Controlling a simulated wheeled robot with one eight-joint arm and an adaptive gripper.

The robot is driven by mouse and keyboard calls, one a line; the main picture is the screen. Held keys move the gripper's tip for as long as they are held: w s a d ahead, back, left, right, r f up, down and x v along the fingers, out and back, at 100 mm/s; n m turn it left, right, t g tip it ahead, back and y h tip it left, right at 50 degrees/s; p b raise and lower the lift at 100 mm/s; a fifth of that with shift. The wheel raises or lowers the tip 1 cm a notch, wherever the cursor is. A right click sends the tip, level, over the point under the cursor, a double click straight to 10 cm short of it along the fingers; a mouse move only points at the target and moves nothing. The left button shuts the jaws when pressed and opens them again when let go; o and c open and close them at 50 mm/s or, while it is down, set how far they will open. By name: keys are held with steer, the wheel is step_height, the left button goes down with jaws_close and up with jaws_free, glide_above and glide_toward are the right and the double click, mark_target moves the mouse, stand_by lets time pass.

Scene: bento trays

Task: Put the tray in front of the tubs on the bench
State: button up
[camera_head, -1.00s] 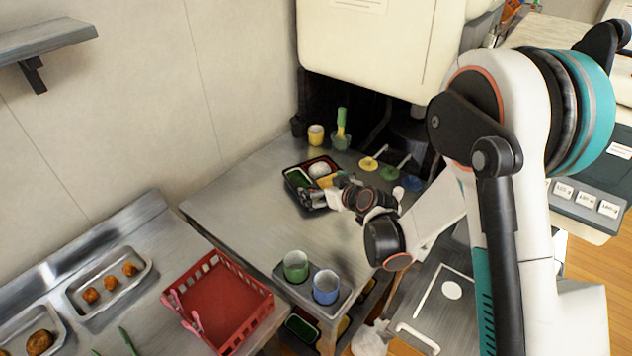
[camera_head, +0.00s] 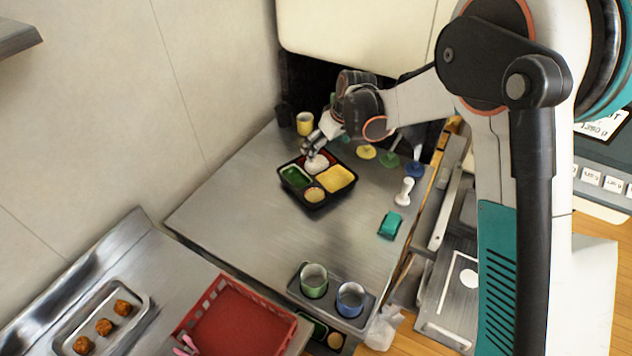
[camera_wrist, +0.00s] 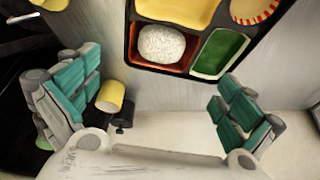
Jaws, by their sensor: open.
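The black bento tray (camera_head: 322,207) lies flat on the steel bench, with white rice, green, yellow and round portions in its compartments. My gripper (camera_head: 312,150) is at the tray's far edge, beside the rice. In the wrist view my gripper (camera_wrist: 155,108) is open and empty, its teal-padded fingers wide apart, with the tray (camera_wrist: 160,68) beyond them at the top. A yellow tub (camera_head: 305,124) and a black tub (camera_head: 283,115) stand behind the tray at the back. The yellow tub also shows beside the left finger in the wrist view (camera_wrist: 110,97).
A green tub (camera_head: 314,281) and a blue tub (camera_head: 350,299) sit in a dark holder at the bench's front. A teal item (camera_head: 390,225) and a white-handled item (camera_head: 405,190) lie at the right. A red basket (camera_head: 285,320) is at lower left. The bench's left part is clear.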

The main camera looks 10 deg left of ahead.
mark_target(318, 161)
steer(key=shift+b+x, duration=1.4)
steer(key=shift+x, duration=2.6)
steer(key=shift+s, duration=0.25)
steer(key=c, duration=1)
steer(key=shift+r, duration=0.1)
steer(key=shift+c, duration=0.4)
